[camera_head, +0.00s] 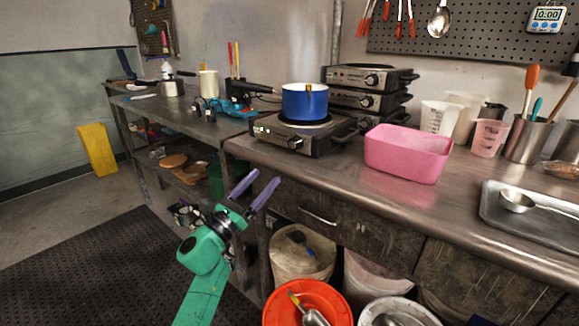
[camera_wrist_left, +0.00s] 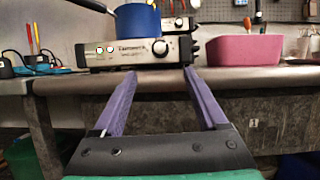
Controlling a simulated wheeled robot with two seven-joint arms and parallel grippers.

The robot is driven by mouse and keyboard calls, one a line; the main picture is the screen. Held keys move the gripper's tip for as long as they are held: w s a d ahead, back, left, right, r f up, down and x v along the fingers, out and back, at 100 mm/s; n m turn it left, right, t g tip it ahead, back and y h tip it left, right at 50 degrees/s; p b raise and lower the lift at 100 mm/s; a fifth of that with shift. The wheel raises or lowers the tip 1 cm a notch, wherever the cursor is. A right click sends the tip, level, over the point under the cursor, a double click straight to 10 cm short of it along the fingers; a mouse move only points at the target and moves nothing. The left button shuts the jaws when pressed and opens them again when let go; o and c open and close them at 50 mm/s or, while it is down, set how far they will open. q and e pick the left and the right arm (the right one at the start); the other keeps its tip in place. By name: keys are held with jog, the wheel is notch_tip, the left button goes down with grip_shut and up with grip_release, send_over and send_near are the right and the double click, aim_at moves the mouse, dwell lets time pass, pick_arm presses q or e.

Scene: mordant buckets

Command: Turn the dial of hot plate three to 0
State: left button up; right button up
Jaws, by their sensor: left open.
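A silver hot plate (camera_head: 318,137) stands near the counter's front edge with a blue pot (camera_head: 305,103) on it. The hot plate also shows in the left wrist view (camera_wrist_left: 118,53). Its round dial (camera_wrist_left: 160,47) is on the right of the front panel; its setting is too small to read. More hot plates (camera_head: 370,77) are stacked behind to the right, with dials on their fronts. I cannot tell which one is number three. My left gripper (camera_head: 265,180) is open and empty, below and in front of the counter edge, apart from the dial. My right gripper is out of view.
A pink bin (camera_head: 408,153) stands right of the hot plate on the steel counter (camera_head: 300,168). The pot's handle sticks out to the left. An orange bucket (camera_head: 275,312) and other buckets sit below. The floor left of my arm is clear.

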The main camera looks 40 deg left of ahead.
aim_at(292, 145)
pick_arm(q)
jog(key=x, duration=0.4)
jog(key=p+x, duration=0.1)
jog(key=x, duration=0.8)
jog(key=shift+s+r+p, duration=0.15)
jog(key=shift+r+p, duration=0.1)
jog(key=shift+p, duration=0.1)
grip_shut()
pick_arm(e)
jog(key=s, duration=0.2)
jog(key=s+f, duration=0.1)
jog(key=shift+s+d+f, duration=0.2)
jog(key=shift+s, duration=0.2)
